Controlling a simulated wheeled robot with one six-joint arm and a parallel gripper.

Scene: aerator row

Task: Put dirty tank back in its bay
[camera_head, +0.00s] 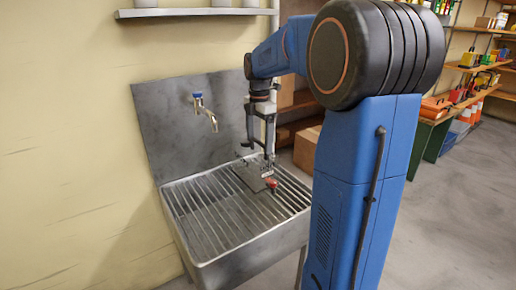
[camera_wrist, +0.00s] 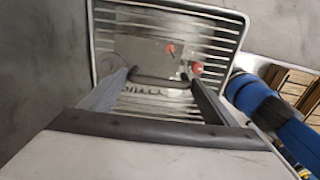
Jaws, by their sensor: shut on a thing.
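The tank (camera_head: 248,178) looks like a grey, flat-topped box with red knobs, at the back right of the metal sink. In the wrist view, the tank's grey top (camera_wrist: 140,47) carries two small red parts and a dark bar handle. My gripper (camera_head: 269,158) points down over it. In the wrist view, the fingers of my gripper (camera_wrist: 158,77) close on the two ends of the handle. I cannot tell whether the tank rests on the sink's bars or hangs just above them. Its lower sides are hidden. No bay is identifiable in view.
The sink (camera_head: 205,262) has a slatted rack, mostly bare at left and front. A tap (camera_head: 205,110) juts from its steel backsplash (camera_head: 160,120). A wall shelf (camera_head: 180,13) is above. Cardboard boxes (camera_head: 307,148) stand behind at right; stocked shelves (camera_head: 470,95) and open floor lie farther right.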

